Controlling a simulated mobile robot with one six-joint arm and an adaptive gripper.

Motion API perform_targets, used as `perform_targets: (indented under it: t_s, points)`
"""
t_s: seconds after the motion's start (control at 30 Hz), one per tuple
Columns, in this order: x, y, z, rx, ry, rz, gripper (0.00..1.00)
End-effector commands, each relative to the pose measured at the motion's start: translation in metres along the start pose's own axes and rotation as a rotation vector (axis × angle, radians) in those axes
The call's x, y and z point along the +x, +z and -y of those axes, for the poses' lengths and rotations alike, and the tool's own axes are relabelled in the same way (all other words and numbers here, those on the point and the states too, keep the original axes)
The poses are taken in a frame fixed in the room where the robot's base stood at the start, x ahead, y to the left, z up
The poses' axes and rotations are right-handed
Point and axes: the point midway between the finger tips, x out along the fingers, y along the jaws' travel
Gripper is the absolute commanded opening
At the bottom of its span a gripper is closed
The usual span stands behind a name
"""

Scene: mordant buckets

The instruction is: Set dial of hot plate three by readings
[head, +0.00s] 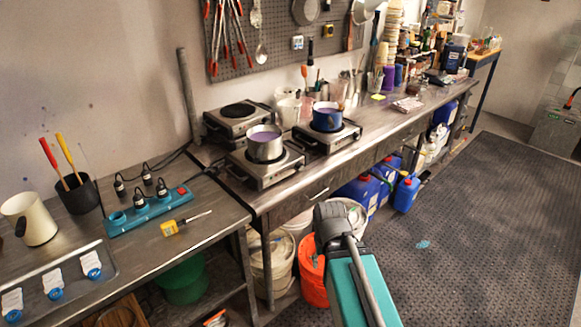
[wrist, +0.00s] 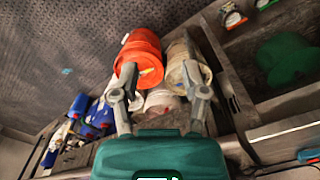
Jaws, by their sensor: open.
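Three hot plates stand on the bench in the head view. The back left hot plate (head: 238,121) has a bare dark ring. The front hot plate (head: 264,176) carries a steel pot (head: 265,150) of purple liquid. My gripper (wrist: 160,75) is open and empty, pointing down at buckets below the bench, away from the hot plates.
A teal power strip (head: 148,211) with several black plugs, a cream jug (head: 30,218) and a tray (head: 62,280) occupy the left bench. Below are an orange bucket (head: 312,285), pale buckets (head: 272,262) and blue canisters (head: 358,195).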

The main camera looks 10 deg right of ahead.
Motion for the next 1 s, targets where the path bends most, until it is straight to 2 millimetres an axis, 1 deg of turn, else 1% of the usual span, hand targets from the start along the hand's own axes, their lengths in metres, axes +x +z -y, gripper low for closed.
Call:
perform_targets:
  t_s: [0.33,0.4,0.5,0.57,0.63,0.67,0.7,0.77,0.87,0.97,1.0]
  points:
    - [0.000,0.000,0.000,0.000,0.000,0.000,0.57]
    - [0.000,0.000,0.000,-0.001,-0.001,0.000,0.70]
    - [0.002,-0.003,0.001,-0.008,-0.012,-0.005,0.86]
    - [0.005,-0.007,0.003,-0.017,-0.027,-0.012,0.86]
    - [0.009,-0.014,0.005,-0.037,-0.056,-0.026,0.86]
    - [0.011,-0.018,0.015,-0.043,-0.071,-0.033,0.86]
    - [0.014,-0.025,0.021,-0.059,-0.097,-0.047,0.86]
    - [0.020,-0.036,0.026,-0.089,-0.142,-0.073,0.86]
    - [0.029,-0.061,0.034,-0.151,-0.233,-0.137,0.86]
    - [0.036,-0.090,0.040,-0.217,-0.335,-0.226,0.86]
    - [0.037,-0.103,0.043,-0.245,-0.376,-0.269,0.86]
